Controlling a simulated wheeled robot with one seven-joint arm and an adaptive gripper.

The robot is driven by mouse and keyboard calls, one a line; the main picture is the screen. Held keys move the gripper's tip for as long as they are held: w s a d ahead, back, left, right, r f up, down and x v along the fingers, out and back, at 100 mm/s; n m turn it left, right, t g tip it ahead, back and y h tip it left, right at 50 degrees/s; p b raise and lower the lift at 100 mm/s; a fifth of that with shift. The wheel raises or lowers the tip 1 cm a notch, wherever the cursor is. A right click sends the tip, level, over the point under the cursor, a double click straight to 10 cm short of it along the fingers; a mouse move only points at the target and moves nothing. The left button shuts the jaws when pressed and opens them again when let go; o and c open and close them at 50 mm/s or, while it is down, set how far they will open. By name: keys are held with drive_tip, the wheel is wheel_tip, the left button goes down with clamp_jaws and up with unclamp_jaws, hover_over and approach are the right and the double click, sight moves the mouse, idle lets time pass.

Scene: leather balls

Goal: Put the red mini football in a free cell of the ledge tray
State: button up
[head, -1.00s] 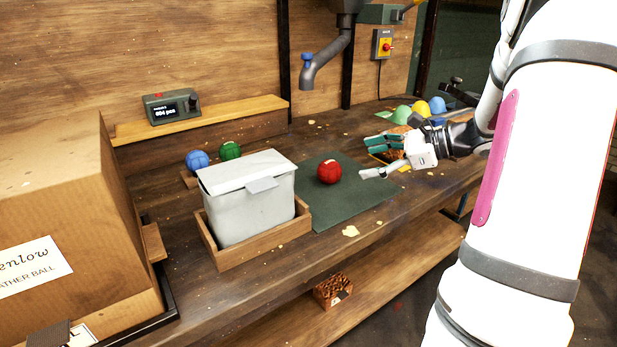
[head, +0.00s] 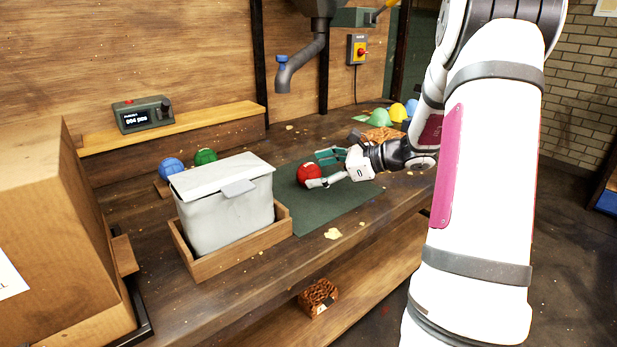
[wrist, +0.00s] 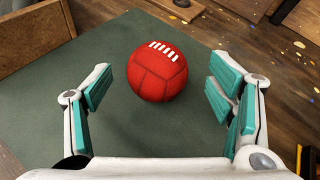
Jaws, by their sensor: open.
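The red mini football (head: 308,173) with white laces rests on the dark green mat (head: 335,208). It shows whole in the wrist view (wrist: 158,72). My gripper (head: 321,168) is open at the ball's right side in the head view. In the wrist view the ball lies between the fingertips, with a gap on both sides. A blue ball (head: 171,169) and a green ball (head: 205,157) sit at the back left. A small wooden tray edge (head: 161,188) shows by the blue ball; the white bin hides most of it, so its cells cannot be seen.
A lidded white bin (head: 225,212) stands in a wooden frame (head: 200,270) left of the mat. A large cardboard box (head: 55,220) is at the far left. A grey pipe (head: 303,65) hangs over the bench. Coloured domes (head: 378,117) stand behind my gripper.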

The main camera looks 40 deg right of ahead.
sight(308, 173)
drive_tip(key=x, duration=0.3)
drive_tip(key=shift+w+a+f+b, duration=0.15)
drive_tip(key=shift+a+f+b, duration=0.05)
drive_tip(key=shift+f+b, duration=0.1)
drive_tip(key=shift+r, duration=0.1)
drive_tip(key=c, duration=1.4)
drive_tip(key=shift+c, duration=0.2)
